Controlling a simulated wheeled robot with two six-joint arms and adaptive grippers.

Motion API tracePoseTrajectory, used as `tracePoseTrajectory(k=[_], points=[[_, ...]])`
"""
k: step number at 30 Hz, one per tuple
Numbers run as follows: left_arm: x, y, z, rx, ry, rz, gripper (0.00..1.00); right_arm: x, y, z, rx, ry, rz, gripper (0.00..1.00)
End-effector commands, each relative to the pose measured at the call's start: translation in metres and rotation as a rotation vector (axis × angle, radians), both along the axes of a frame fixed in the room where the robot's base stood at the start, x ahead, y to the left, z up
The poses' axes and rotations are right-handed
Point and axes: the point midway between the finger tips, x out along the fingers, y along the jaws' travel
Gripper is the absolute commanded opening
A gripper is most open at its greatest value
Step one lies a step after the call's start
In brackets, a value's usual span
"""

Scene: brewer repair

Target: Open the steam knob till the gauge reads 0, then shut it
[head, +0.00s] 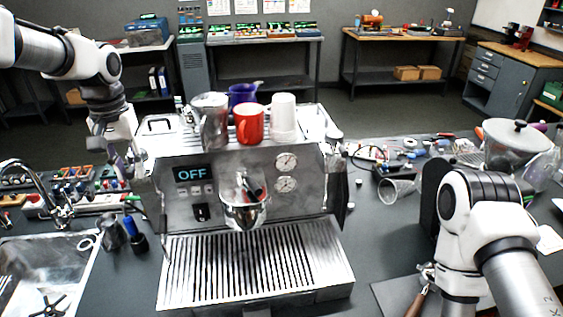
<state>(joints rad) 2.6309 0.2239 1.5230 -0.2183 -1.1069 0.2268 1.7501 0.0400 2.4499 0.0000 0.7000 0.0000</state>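The espresso machine (305,215) stands in the middle of the bench, its display (191,174) reading OFF. Two round gauges, an upper one (287,162) and a lower one (286,184), are on its front right; their needles are too small to read. My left gripper (130,166) points down at the machine's upper left side. The steam knob cannot be made out clearly there; the gripper may hide it. Whether the gripper's fingers are closed on anything is unclear.
A red mug (249,124), a white cup (283,117) and a blue pitcher (242,95) stand on the machine. A sink (50,262) lies at the left. A wooden-handled tool (416,303) is near my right arm. Clutter covers the bench at right.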

Motion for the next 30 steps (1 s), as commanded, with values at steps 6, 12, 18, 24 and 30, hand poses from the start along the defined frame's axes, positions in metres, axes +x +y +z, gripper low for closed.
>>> tracePoseTrajectory(k=[6,12,18,24,30], points=[[0.003,-0.01,0.0,0.002,-0.001,0.159,0.27,0.0,0.0,0.0,0.0,0.0,0.0,0.4],[0.007,-0.019,0.0,0.002,-0.001,0.316,0.27,0.0,0.0,0.0,0.0,0.0,0.0,0.4],[0.013,-0.027,0.0,0.002,-0.001,0.476,0.27,0.0,0.0,0.0,0.0,0.0,0.0,0.4],[0.02,-0.034,0.0,0.001,-0.001,0.63,0.27,0.0,0.0,0.0,0.0,0.0,0.0,0.4],[0.027,-0.04,0.0,0.002,0.0,0.781,0.27,0.0,0.0,0.0,0.0,0.0,0.0,0.4]])
